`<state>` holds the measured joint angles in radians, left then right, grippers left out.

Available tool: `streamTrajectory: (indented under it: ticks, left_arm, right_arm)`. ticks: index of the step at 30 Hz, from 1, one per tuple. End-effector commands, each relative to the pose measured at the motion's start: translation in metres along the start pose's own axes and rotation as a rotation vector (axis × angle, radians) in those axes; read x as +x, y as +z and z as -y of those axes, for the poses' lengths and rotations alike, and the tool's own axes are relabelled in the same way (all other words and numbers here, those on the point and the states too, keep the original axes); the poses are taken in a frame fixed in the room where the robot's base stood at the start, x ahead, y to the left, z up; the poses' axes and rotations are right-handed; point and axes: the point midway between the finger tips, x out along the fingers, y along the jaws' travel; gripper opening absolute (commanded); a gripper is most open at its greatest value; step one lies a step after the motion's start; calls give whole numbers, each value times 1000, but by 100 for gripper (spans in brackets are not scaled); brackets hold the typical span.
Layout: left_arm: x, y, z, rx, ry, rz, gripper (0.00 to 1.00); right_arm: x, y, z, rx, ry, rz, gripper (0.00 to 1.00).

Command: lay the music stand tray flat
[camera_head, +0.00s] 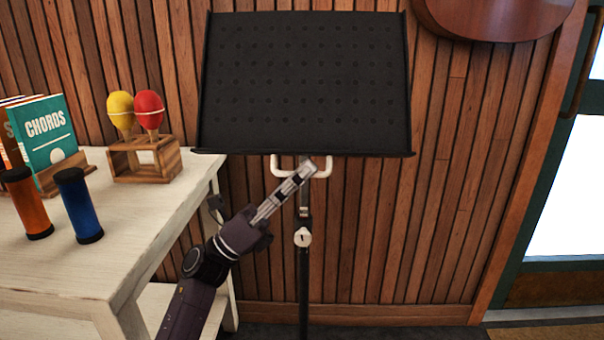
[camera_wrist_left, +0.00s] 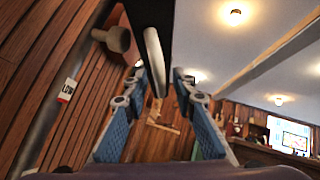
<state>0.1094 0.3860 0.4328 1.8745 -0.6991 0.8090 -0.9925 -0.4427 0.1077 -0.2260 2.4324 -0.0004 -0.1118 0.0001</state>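The music stand tray (camera_head: 305,80) is a black perforated panel, tilted steeply up and facing me, with a ledge along its lower edge. A white U-shaped handle (camera_head: 275,166) hangs under that ledge. My left gripper (camera_head: 308,168) reaches up to the handle from the lower left. In the left wrist view, the gripper (camera_wrist_left: 160,75) is open, with the white handle (camera_wrist_left: 153,50) between its fingers and gaps seen beside it. The stand's pole (camera_head: 303,285) carries a pale knob (camera_head: 302,237). My right gripper is not in view.
A white table (camera_head: 60,265) at left holds an orange shaker (camera_head: 28,205), a blue shaker (camera_head: 78,205), a chords book (camera_head: 48,135) and maracas (camera_head: 148,108) in a wooden holder (camera_head: 145,165). A slatted wall stands behind. A round wooden instrument body (camera_head: 495,15) hangs upper right.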

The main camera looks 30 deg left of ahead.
Motion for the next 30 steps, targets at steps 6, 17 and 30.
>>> streamTrajectory:
  ticks: [6, 17, 30]
  left_arm:
    - [1, 0, 0, -1, 0, -1, 25]
    - [0, 0, 0, -1, 0, 0, 0]
    - [1, 0, 1, -4, 3, -1, 0]
  right_arm:
    - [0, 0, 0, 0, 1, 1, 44]
    - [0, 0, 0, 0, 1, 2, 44]
    - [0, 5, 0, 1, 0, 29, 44]
